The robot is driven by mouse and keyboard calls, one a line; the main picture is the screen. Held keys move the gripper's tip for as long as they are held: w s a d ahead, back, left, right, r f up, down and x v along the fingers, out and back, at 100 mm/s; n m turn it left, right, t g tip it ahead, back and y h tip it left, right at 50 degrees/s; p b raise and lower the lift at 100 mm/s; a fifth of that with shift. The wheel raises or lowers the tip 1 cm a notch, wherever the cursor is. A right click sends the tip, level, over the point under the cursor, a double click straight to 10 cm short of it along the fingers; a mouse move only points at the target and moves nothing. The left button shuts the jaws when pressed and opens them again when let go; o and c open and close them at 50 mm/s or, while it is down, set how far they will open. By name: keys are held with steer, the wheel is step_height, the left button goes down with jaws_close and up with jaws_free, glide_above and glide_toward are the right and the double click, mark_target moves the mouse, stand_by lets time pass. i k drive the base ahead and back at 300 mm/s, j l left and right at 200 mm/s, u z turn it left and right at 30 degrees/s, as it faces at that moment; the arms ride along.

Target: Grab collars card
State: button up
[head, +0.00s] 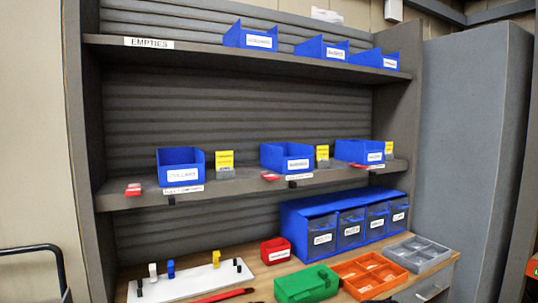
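Three yellow cards stand upright in small grey holders on the middle shelf (240,185); their print is too small to read. The left card (225,158) is just right of a blue bin (181,168) whose label appears to read COLLARS. The middle card (322,152) is right of the middle blue bin (287,157). The right card (389,147) is right of the right blue bin (360,151). My gripper is not in view.
Small red items (133,189) lie near the shelf's front edge. The top shelf, marked EMPTIES (148,43), holds three blue bins. Below stand a blue drawer unit (345,205), a green box (306,284), an orange tray (368,276) and a white peg board (195,284).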

mark_target(224, 160)
steer(key=i+l, duration=0.15)
steer(key=l, duration=0.2)
steer(key=i+l, duration=0.15)
steer(key=l, duration=0.25)
steer(key=i+l, duration=0.1)
steer(key=l, duration=0.25)
steer(key=i+l, duration=0.15)
steer(key=l, duration=0.2)
steer(key=i+l, duration=0.15)
steer(key=l, duration=0.25)
steer(key=u, duration=1.7)
